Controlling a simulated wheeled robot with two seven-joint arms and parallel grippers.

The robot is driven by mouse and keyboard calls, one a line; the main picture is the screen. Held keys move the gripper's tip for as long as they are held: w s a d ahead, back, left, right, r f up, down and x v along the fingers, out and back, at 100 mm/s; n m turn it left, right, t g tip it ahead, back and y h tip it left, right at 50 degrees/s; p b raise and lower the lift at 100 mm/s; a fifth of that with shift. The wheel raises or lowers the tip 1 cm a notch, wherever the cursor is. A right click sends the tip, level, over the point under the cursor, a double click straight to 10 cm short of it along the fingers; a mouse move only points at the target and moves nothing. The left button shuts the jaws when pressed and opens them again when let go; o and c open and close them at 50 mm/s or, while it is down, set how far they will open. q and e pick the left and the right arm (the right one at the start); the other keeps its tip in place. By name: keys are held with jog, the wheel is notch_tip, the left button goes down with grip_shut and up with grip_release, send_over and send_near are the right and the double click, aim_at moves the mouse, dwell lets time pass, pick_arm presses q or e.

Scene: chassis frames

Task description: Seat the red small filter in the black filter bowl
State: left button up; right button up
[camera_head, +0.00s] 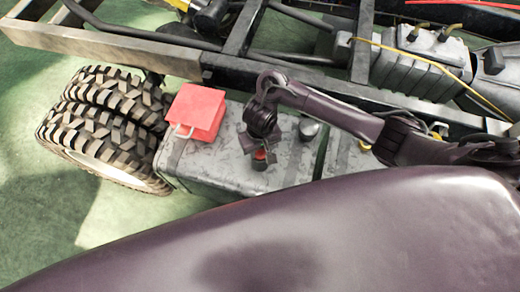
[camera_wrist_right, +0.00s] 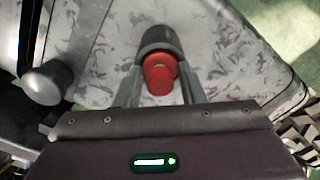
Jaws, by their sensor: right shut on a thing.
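The red small filter (camera_wrist_right: 160,74) is between the two fingers of my right gripper (camera_wrist_right: 156,90) in the right wrist view. The gripper is shut on it. The black filter bowl (camera_wrist_right: 156,38) shows as a dark rounded rim just beyond the filter, overlapped by it in that view. I cannot tell whether the filter is inside the bowl or only above it. In the head view, my right gripper (camera_head: 260,150) points down over the grey tank, with a bit of the red filter (camera_head: 261,155) showing low between its fingers. My left gripper is out of view.
The mottled grey tank (camera_head: 228,170) carries a red box with a pale handle (camera_head: 195,111) on its left and a dark round cap (camera_head: 310,127) on its right. Large tyres (camera_head: 112,118) stand left of it. Chassis rails (camera_head: 110,45) run behind. Green floor is open at left.

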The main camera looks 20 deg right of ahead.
jog(key=o, duration=1)
jog(key=shift+r, duration=0.1)
notch_tip(320, 180, up, 12)
jog(key=p, duration=0.9)
jog(key=shift+p, duration=0.3)
jog(key=shift+s, duration=0.1)
